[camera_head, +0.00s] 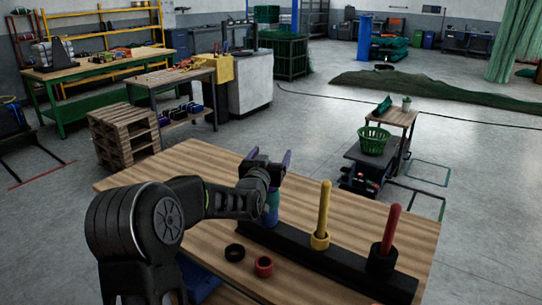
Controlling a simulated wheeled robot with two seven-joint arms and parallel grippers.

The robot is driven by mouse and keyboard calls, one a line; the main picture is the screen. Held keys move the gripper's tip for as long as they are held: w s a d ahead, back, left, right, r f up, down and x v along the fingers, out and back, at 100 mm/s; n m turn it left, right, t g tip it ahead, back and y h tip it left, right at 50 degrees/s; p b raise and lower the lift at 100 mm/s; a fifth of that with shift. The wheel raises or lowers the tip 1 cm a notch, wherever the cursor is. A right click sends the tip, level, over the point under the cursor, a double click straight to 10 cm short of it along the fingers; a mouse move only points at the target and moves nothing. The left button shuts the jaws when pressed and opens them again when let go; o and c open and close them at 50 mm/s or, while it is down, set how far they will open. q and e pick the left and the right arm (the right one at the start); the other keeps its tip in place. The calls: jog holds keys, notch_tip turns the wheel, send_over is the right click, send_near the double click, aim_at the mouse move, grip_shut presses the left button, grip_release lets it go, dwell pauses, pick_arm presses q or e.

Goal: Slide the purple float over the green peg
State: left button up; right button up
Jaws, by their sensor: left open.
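My left gripper (271,160) is open above the left end of the black peg rack (325,262). Two purple upright pieces show at the gripper, apparently its fingers. My right gripper is not in view.
A yellow peg (324,208) with a yellow ring and a red peg (390,230) with a black ring stand on the rack. A black ring (235,252) and a red ring (263,266) lie loose on the wooden table (135,180). The table's far left is clear.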

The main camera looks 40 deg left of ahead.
pick_arm(q)
jog(key=shift+s, duration=0.15)
jog(key=b+v, duration=0.2)
jog(key=v, duration=0.5)
jog(key=shift+s+d, duration=0.2)
jog(key=shift+s, duration=0.05)
dwell(0.7)
